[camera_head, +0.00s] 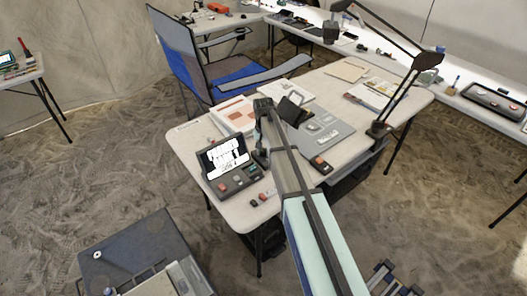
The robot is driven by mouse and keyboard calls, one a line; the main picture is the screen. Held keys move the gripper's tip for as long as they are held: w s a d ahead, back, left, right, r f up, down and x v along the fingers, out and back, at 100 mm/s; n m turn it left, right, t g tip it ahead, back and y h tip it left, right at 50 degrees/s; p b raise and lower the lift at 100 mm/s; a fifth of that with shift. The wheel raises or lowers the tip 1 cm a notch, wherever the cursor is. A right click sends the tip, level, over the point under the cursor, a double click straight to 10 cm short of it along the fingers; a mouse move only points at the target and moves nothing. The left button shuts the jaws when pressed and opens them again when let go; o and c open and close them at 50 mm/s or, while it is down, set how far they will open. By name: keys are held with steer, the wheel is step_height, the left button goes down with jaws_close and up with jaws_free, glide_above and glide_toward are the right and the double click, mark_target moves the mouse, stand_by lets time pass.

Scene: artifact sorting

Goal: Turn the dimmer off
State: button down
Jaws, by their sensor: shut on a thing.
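My arm reaches from the bottom right over the white table (193,152). My gripper (261,158) is low over the table, just right of a dark console with a lit screen (226,155). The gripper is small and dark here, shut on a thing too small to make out. A small dark box with an orange-red top (320,163) lies on the table's near edge, right of my arm. It may be the dimmer, but I cannot tell for sure. My arm hides part of the table between the console and this box.
A black desk lamp (428,61) stands at the table's right. A grey panel (328,131), papers (347,69) and small red and dark pieces (265,197) lie on the table. A blue folding chair (214,75) is behind it. A dark case (140,250) stands front left.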

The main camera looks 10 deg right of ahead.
mark_target(264, 152)
steer(key=shift+n, duration=0.6)
steer(key=c, duration=0.9)
jaws_free()
step_height(264, 152, up, 12)
